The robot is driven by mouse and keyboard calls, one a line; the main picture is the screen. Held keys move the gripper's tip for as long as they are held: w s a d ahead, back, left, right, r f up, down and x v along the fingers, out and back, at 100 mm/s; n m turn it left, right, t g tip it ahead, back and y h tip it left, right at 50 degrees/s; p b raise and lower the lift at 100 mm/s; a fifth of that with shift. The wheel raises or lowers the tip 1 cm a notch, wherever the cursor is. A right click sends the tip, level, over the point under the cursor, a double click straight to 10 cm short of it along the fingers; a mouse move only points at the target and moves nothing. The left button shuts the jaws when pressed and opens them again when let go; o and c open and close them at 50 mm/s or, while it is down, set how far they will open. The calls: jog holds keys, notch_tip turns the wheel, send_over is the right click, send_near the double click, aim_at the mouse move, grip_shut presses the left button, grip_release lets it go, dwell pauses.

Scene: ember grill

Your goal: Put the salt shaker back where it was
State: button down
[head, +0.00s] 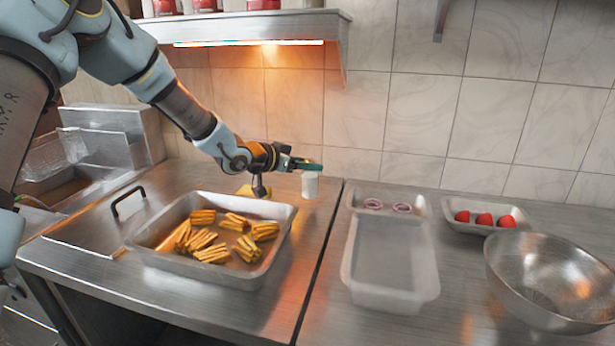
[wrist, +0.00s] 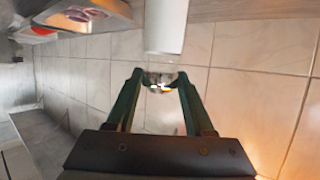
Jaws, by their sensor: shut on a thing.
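The salt shaker (head: 310,186) is a white cylinder near the back of the counter, left of the dark seam. Its white body also shows in the wrist view (wrist: 166,25), with a shiny metal cap between the fingers. My gripper (head: 306,167) has green fingers and reaches in from the left; its fingertips (wrist: 160,80) are shut on the cap end of the shaker. The shaker looks upright in the head view. I cannot tell whether its base touches the counter or hangs just above it.
A metal tray of fries (head: 280,262) stands front left of the shaker, with a yellow object (head: 250,191) behind it. A shelf (head: 250,27) hangs above.

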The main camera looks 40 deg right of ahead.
aim_at(303, 175)
jog(key=shift+f+p, duration=0.3)
jog(key=shift+f, duration=1.35)
jog(key=shift+f, duration=0.2)
jog(key=shift+c, duration=1.4)
grip_release()
jog(key=shift+a+r, duration=0.1)
jog(key=shift+r, duration=0.1)
jog(key=b+v, duration=0.3)
jog(key=v, duration=0.8)
jog(key=shift+a+r, duration=0.15)
jog(key=shift+a, duration=0.25)
